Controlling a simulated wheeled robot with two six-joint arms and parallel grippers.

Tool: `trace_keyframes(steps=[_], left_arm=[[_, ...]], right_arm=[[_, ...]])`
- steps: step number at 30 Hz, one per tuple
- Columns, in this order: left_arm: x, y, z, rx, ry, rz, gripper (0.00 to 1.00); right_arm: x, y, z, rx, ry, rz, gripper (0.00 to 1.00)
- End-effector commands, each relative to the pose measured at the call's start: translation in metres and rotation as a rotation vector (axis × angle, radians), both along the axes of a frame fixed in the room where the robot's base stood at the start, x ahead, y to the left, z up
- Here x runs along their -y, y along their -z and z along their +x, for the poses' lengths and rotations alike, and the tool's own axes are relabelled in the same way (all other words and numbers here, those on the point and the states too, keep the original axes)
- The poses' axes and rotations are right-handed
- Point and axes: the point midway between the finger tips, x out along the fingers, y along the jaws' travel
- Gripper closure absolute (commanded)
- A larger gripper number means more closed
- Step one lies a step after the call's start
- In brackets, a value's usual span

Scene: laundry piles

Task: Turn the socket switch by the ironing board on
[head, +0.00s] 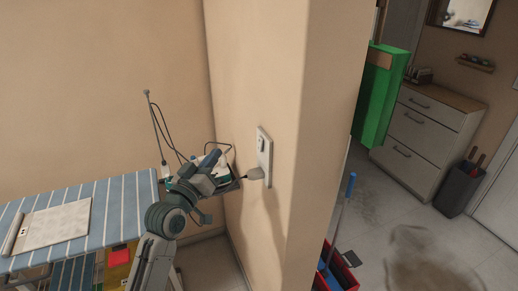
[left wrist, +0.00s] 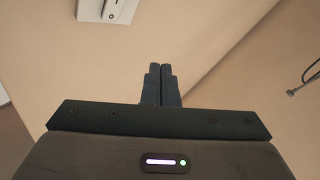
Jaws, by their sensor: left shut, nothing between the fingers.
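A white socket plate (head: 264,160) is fixed upright on the beige wall face, with a switch (head: 261,144) on its upper part. A plug with a cord sits at its lower part. Part of the plate (left wrist: 108,8) also shows at the top edge of the left wrist view, cut off. My left gripper (head: 212,159) is left of the plate in the head view, apart from it. In the left wrist view its two fingers (left wrist: 161,84) are together and empty. The ironing board (head: 120,205) with a blue striped cover stands at the left. My right gripper is out of view.
An iron (head: 224,160) rests at the board's right end, partly hidden behind my left gripper. A thin cord holder (head: 154,125) rises from the board. The wall corner projects right of the socket. Beyond it are a green panel (head: 377,95) and a drawer cabinet (head: 425,135).

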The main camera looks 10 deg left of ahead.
Motion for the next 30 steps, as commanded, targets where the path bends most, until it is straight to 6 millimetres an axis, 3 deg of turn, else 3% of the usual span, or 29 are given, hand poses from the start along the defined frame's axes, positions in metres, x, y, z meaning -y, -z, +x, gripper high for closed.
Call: trace_keyframes(steps=[7,21,30], left_arm=[[0.010,0.004,0.007,0.001,-0.001,-0.004,1.00],[0.061,0.011,0.041,0.000,-0.001,-0.003,1.00],[0.072,0.011,0.049,0.000,-0.001,0.000,1.00]], right_arm=[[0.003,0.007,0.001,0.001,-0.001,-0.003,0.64],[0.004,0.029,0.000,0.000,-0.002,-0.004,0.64],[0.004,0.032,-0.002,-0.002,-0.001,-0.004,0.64]])
